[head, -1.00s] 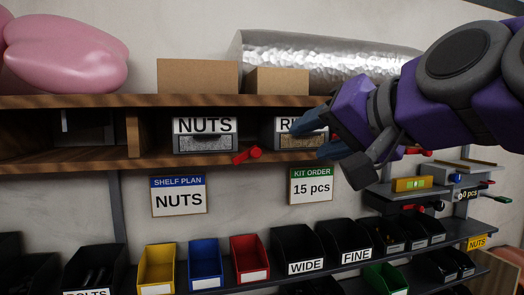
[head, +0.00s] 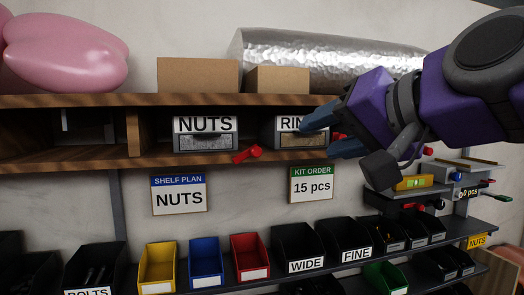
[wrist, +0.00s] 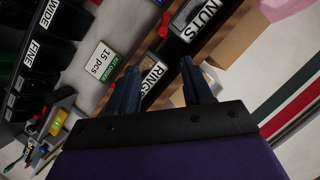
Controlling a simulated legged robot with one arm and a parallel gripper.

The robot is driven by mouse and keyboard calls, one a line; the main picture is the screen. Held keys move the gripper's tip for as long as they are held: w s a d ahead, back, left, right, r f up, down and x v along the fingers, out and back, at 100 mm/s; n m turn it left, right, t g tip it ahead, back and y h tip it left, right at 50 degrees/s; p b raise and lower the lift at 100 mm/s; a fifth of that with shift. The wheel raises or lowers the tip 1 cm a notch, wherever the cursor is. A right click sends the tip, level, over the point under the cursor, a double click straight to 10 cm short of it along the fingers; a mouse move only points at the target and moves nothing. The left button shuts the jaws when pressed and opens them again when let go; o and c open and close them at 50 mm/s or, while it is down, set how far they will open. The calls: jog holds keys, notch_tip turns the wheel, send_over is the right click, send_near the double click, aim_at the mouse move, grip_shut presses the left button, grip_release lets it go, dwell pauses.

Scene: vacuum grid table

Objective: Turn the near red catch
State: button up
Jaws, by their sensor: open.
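A red catch (head: 247,154) sits on the lower shelf edge, below and right of the bin labelled NUTS (head: 206,134). It also shows in the wrist view (wrist: 163,25), beyond my fingers. A second red part (head: 340,136) shows partly behind my gripper, beside the bin labelled RINGS (head: 292,125); most of it is hidden. My gripper (head: 322,140) is open and empty, in front of the RINGS bin and right of the first catch. In the wrist view, the RINGS bin (wrist: 153,76) lies between my spread fingers. I see no contact with either red part.
A wooden shelf (head: 90,163) holds the bins. Signs reading SHELF PLAN NUTS (head: 179,194) and KIT ORDER 15 pcs (head: 311,186) hang below. Open coloured and black bins line a lower rack. More red-handled fittings (head: 412,206) stand at the right. The wall front is clear.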

jog(key=v, duration=1.6)
jog(key=shift+s, duration=0.35)
jog(key=shift+d+r, duration=0.1)
jog(key=shift+r, duration=0.05)
